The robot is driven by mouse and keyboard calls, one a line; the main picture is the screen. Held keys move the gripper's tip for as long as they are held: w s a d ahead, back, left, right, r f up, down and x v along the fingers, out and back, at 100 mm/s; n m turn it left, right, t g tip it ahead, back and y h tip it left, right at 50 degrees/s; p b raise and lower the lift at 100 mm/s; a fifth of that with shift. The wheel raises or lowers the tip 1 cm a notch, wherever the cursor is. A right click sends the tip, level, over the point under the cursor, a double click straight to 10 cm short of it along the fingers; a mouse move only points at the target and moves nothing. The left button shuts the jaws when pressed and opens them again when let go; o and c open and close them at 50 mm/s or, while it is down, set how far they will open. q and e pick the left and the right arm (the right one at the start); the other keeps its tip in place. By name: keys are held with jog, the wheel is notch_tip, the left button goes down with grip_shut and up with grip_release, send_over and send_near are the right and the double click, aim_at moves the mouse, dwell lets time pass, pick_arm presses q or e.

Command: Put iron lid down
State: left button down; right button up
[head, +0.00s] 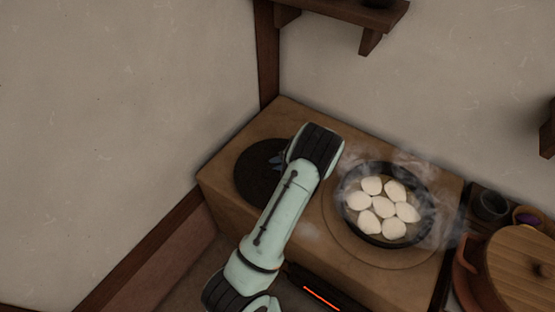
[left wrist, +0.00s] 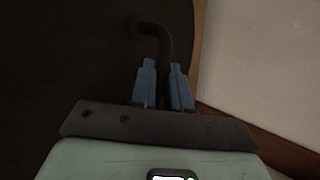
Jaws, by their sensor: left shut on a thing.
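The iron lid (head: 256,184) is a dark round disc over the left part of the brown stove top. It also fills the left of the left wrist view (left wrist: 60,60), where its dark curved handle (left wrist: 155,32) rises between my fingers. My left gripper (head: 279,160) is shut on that handle; in the left wrist view its two blue fingers (left wrist: 163,82) stand on either side of it. My left wrist hides part of the lid in the head view. Whether the lid touches the stove top I cannot tell. My right gripper is not in view.
A steaming black pan (head: 382,238) with several white pieces sits on the right of the stove (head: 310,246). An orange glow (head: 321,298) shows at the stove's front. A wooden-lidded pot (head: 520,262) and dark cup (head: 489,206) stand at right. Walls close the back and left.

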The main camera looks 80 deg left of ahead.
pick_arm(q)
jog(key=c, duration=1.1)
grip_release()
jog(key=v, duration=1.2)
jog(key=shift+p, duration=0.35)
jog(key=shift+s+d, duration=0.1)
jog(key=shift+d, duration=0.05)
